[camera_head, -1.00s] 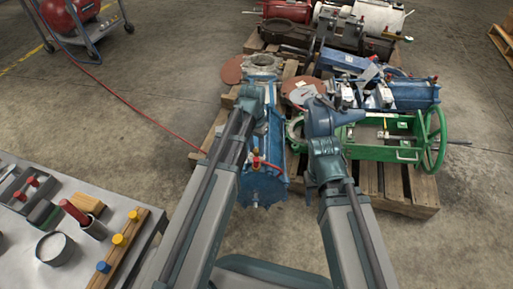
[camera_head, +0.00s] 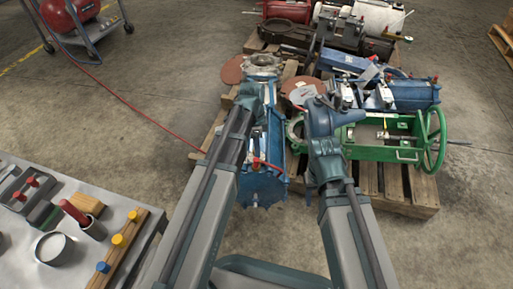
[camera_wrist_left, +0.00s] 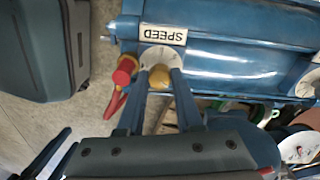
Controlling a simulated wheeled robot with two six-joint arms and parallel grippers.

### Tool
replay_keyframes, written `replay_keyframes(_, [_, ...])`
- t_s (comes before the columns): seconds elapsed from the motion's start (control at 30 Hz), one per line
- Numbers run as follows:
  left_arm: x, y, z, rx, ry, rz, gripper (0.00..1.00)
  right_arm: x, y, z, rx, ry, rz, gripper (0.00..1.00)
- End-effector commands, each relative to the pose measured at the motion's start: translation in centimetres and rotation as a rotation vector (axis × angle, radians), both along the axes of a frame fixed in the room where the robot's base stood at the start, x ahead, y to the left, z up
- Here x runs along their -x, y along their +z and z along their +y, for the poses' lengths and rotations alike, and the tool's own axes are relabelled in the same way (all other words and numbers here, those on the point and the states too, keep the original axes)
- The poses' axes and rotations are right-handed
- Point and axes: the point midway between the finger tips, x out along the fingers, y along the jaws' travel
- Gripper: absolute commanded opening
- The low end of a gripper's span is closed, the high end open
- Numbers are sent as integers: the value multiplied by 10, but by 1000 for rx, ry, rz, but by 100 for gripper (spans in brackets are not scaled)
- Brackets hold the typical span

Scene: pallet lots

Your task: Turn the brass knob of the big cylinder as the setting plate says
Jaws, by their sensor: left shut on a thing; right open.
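The big blue cylinder (camera_head: 264,178) lies on the pallet in the head view, and its blue body (camera_wrist_left: 230,60) fills the top of the left wrist view. A plate marked SPEED (camera_wrist_left: 160,36), upside down in this view, sits beside a pale dial (camera_wrist_left: 152,55). The round brass knob (camera_wrist_left: 159,73) is in front of this dial. My left gripper (camera_wrist_left: 160,79) is shut on the brass knob, one finger on each side; in the head view its arm covers the knob. My right gripper (camera_head: 341,117) is open above the green frame.
A red-handled valve (camera_wrist_left: 122,82) sticks out close beside my left fingers. A green frame with a handwheel (camera_head: 434,140) and other blue cylinders (camera_head: 410,93) crowd the pallet (camera_head: 408,190). A bench with tools (camera_head: 75,225) stands at left. A red hose crosses open floor.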

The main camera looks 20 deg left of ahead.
Motion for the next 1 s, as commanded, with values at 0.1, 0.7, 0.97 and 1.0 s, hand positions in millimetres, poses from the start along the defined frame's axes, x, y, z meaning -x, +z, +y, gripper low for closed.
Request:
replay_keyframes(0.1, [0, 0, 0, 5, -64, -1, 0, 0, 0, 0, 0, 0, 0, 50])
replay_keyframes(0.7, [0, 0, 0, 12, -175, -2, 0, 0, 0, 0, 0, 0, 0, 50])
replay_keyframes(0.97, [0, 0, 0, 12, -174, -1, 40, 0, 0, 0, 0, 0, 0, 50])
replay_keyframes(1.0, [0, 0, 0, 12, -174, -1, 47, 0, 0, 0, 0, 0, 0, 50])
